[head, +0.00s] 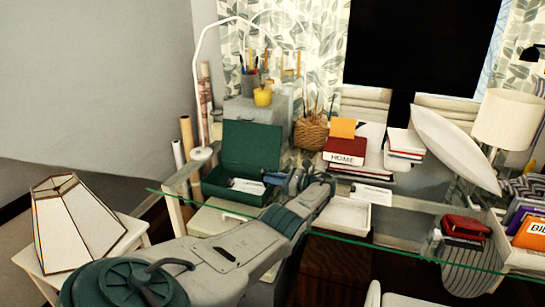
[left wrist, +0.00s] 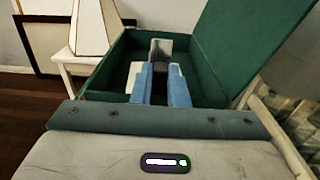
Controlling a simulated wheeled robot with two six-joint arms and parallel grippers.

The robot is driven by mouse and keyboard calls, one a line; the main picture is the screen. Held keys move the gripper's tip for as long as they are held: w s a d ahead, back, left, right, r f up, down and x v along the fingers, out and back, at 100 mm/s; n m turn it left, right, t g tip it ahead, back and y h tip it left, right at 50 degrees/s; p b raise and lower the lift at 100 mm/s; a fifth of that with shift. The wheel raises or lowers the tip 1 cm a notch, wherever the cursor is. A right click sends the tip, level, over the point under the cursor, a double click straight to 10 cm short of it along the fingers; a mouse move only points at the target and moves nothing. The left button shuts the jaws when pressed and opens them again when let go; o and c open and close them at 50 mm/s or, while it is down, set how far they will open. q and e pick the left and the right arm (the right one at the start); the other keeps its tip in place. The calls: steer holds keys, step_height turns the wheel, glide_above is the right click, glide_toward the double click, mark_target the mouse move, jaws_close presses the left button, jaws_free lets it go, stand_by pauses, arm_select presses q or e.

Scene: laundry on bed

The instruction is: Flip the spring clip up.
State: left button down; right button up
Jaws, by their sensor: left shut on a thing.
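An open green box file (head: 250,147) lies on the glass desk with its lid standing up. It also shows in the left wrist view (left wrist: 112,57). White paper (head: 247,186) lies inside it. My left gripper (head: 288,180) reaches over the right side of the box. In the left wrist view its two blue fingers (left wrist: 166,76) point down into the box and are shut on a grey piece (left wrist: 162,46) that looks like the spring clip. The fingers hide much of the piece, and I cannot tell its exact angle. My right gripper is not in view.
A white tray (head: 345,213) and a red "HOME" book (head: 345,151) are right of my left arm. A woven basket (head: 311,132) and a pen cup (head: 249,83) stand behind. A lampshade (head: 74,222) is at the left. The glass desk's front edge runs under my arm.

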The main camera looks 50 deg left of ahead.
arm_select(q)
steer(key=c, duration=1.4)
jaws_free()
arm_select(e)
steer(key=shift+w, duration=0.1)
